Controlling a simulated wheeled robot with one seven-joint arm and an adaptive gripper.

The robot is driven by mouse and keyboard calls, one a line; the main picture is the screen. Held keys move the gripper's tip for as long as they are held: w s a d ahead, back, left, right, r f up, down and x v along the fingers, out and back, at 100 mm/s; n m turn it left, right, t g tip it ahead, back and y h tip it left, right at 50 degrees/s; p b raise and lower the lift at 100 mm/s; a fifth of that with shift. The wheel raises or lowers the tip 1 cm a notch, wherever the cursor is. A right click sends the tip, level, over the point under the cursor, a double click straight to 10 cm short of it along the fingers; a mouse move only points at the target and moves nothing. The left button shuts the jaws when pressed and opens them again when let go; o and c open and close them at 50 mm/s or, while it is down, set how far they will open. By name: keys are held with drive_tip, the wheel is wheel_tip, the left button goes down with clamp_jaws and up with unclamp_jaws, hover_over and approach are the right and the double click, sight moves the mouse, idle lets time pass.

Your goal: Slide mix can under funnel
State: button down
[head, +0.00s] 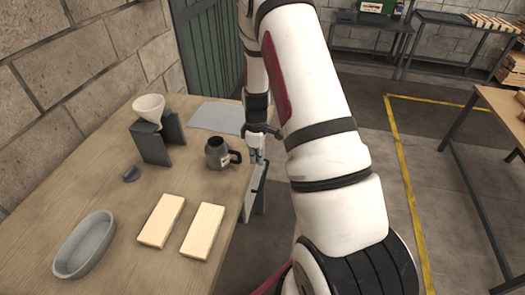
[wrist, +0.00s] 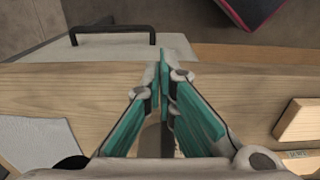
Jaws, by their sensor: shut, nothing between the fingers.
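The mix can appears to be the dark grey jug (head: 215,155) with a side handle and a pale label, standing upright on the table in the head view. The cream funnel (head: 149,108) sits on top of a dark grey stand (head: 154,146) to the left of the jug, and the jug is apart from the stand. My gripper (head: 258,160) is just right of the jug's handle, by the table's edge, and not holding it. In the wrist view its teal-padded fingers (wrist: 164,62) are shut and empty, with the tips over the table edge.
A grey mat (head: 216,118) lies behind the jug. A grey panel with a black handle (wrist: 113,30) shows beyond the table edge.

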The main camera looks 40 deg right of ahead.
drive_tip(key=shift+w+a, duration=0.8)
drive_tip(key=shift+w, duration=0.15)
drive_tip(key=shift+w+a, duration=0.1)
drive_tip(key=w+a+b, duration=0.3)
drive_tip(key=w+a, duration=0.1)
drive_tip(key=w, duration=0.1)
drive_tip(key=w+a+b, duration=0.3)
drive_tip(key=w+a, duration=0.1)
drive_tip(key=w, duration=0.1)
drive_tip(key=w+a+b, duration=0.3)
drive_tip(key=w+a, duration=0.1)
drive_tip(key=w, duration=0.2)
drive_tip(key=shift+a+f+b, duration=0.1)
drive_tip(key=shift+b, duration=0.2)
drive_tip(key=shift+w+a+b, duration=0.3)
drive_tip(key=shift+w+a, duration=0.1)
drive_tip(key=shift+a, duration=0.05)
drive_tip(key=shift+s+d, duration=0.1)
drive_tip(key=shift+s, duration=0.05)
